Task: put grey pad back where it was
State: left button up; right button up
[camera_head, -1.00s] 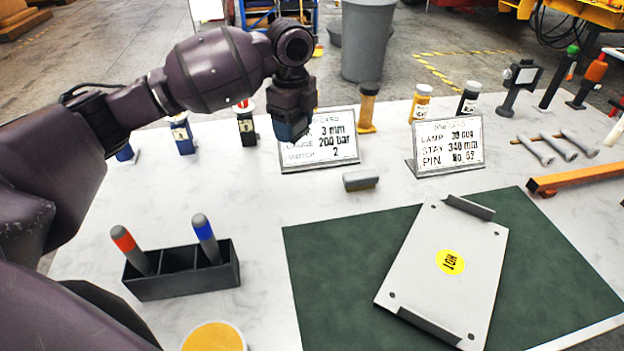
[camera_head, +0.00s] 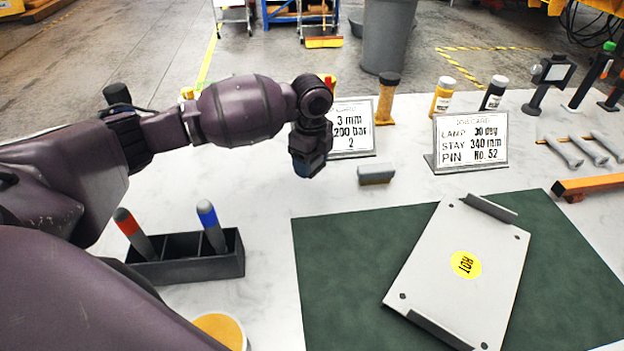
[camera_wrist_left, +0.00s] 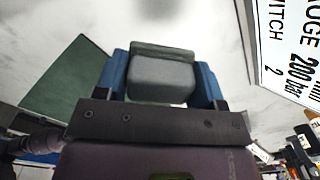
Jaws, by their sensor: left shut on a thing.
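In the head view the held pad is hidden by the gripper. A second small grey block (camera_head: 377,174) lies on the table just right of the gripper, in front of the left card (camera_head: 352,130). My right gripper is not in view.
A green mat (camera_head: 340,260) carries a white plate (camera_head: 455,270) with a yellow label. A black holder (camera_head: 190,268) with two pens stands at left. A second card (camera_head: 470,140) and bottles stand behind. Bare tabletop lies between the pen holder and the mat.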

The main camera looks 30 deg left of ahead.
aim_at(312, 187)
pick_arm(q)
notch_tip(312, 187, down, 6)
jog(key=shift+r+b, duration=0.15)
jog(key=shift+b, duration=0.35)
jog(key=shift+f, duration=0.2)
jog(key=shift+r, duration=0.1)
jog(key=o, duration=0.8)
jog(key=shift+o, duration=0.4)
